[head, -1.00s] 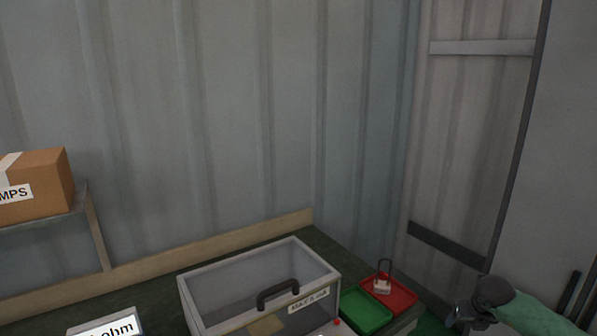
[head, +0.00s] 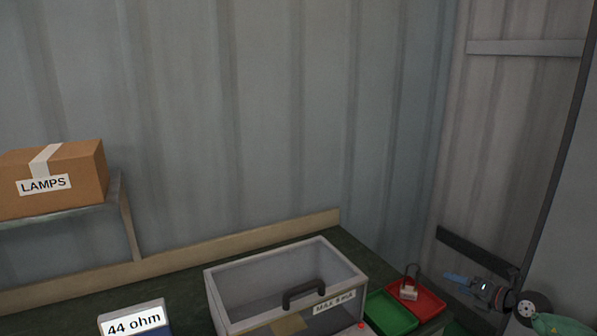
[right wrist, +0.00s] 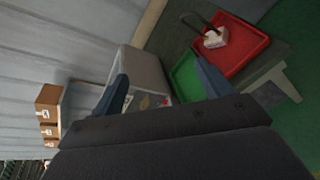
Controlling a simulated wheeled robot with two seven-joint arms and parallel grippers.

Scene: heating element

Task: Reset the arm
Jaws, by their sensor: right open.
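My right gripper (head: 466,284) is at the right of the head view, to the right of the red tray, with blue fingers pointing left. In the right wrist view its two blue fingers (right wrist: 160,88) are spread apart with nothing between them. Behind them stands a clear-sided box (right wrist: 150,68) with a dark handle. The same clear box (head: 290,280) sits on the bench in the head view. My left gripper is not in view.
A green tray (head: 392,314) and a red tray (head: 430,303) lie right of the clear box. A small white block with a dark loop (head: 408,292) is in the red tray. A "44 ohm" box (head: 134,319) and a "LAMPS" carton (head: 84,177) are at left.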

